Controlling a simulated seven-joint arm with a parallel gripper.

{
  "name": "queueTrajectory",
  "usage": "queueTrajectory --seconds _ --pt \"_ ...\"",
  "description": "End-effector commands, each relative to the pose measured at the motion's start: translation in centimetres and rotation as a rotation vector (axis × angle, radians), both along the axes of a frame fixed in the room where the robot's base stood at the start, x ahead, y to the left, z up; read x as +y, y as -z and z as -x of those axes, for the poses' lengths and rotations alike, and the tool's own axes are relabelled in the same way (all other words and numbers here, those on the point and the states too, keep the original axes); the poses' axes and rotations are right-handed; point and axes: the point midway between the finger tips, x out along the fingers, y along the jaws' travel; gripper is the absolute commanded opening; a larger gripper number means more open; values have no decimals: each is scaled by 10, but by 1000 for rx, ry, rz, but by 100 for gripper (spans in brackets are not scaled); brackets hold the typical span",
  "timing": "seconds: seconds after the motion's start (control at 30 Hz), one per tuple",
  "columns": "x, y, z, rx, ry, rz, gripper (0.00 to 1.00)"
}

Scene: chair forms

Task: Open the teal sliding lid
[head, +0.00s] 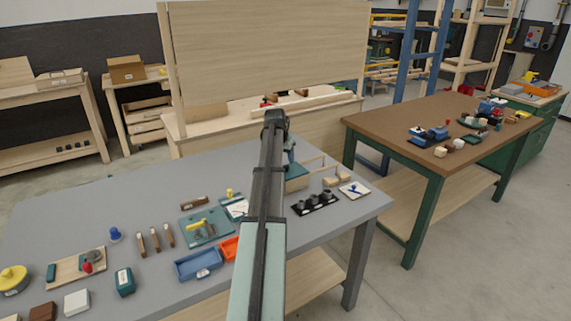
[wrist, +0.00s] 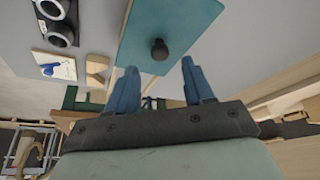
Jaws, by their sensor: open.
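The teal sliding lid (wrist: 185,22) is a flat panel with a round dark knob (wrist: 158,49) in the wrist view. In the head view, the teal box (head: 297,183) shows beside my arm, on the right part of the grey table; my arm hides much of it. My gripper (wrist: 158,73) is open and empty, its two blue fingers apart. The knob appears between and beyond the fingertips, and I see no contact with it. In the head view, the gripper is mostly hidden behind my arm.
A black holder with dark cups (head: 314,203) and a white board with a blue item (head: 354,189) lie right of the box. Wooden blocks (head: 337,179) sit close by. A blue tray (head: 198,264) and an orange tray (head: 229,248) stand left of my arm on the grey table (head: 150,205).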

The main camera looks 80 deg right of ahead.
Motion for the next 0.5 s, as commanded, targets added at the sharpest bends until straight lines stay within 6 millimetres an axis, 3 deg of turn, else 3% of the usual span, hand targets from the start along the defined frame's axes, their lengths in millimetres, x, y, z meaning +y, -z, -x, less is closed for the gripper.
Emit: queueTrajectory --seconds 0.2,0.5 --pt "-11 26 1 0 0 -1 52" --pt "-15 37 2 1 -1 1 52"
